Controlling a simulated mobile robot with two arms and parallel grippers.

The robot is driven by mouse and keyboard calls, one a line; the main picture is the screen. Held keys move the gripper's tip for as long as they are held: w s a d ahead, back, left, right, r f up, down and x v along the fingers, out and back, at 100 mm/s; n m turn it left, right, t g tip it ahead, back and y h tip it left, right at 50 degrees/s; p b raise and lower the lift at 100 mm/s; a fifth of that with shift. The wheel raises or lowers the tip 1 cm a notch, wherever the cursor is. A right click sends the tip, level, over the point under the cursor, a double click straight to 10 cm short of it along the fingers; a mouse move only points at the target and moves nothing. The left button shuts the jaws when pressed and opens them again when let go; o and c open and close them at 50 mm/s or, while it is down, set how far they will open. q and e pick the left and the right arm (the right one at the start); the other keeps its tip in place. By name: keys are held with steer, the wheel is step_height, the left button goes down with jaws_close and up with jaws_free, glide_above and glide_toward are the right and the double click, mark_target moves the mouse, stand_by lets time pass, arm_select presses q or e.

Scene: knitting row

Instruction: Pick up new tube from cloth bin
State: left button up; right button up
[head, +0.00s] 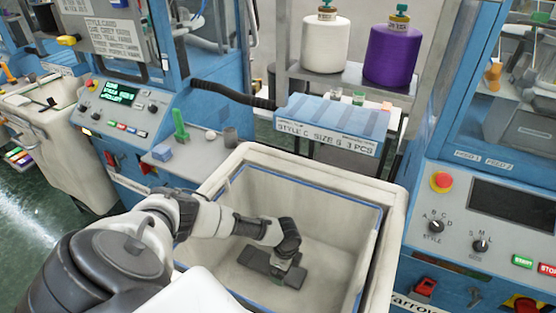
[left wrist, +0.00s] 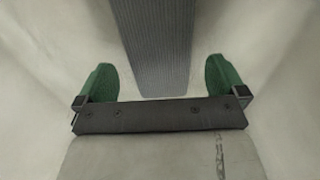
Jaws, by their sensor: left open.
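The cloth bin (head: 328,202) is a pale, open-topped bin with a blue line inside its rim, in the middle of the head view. My left gripper (head: 273,264) is down inside it, low near the bottom. In the left wrist view the left gripper (left wrist: 159,68) is open, with a green pad on each side. A grey ribbed knitted tube (left wrist: 155,40) runs from the top edge down between the pads, with gaps on both sides. Its lower end meets the dark gripper bar in the picture; I cannot tell whether they touch. In the head view my gripper and the tube are hard to tell apart.
The bin walls stand close around my left arm. A control panel (head: 480,225) with knobs and a red button is at the right. A blue machine (head: 125,105) and another pale bin (head: 55,140) are at the left. Yarn cones (head: 393,50) stand behind.

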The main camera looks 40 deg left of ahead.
arm_select(q)
steer(key=shift+d+f, duration=0.1)
steer(key=shift+f, duration=1.1)
steer(key=shift+c, duration=0.5)
steer(key=c, duration=0.8)
steer(key=shift+r, duration=0.1)
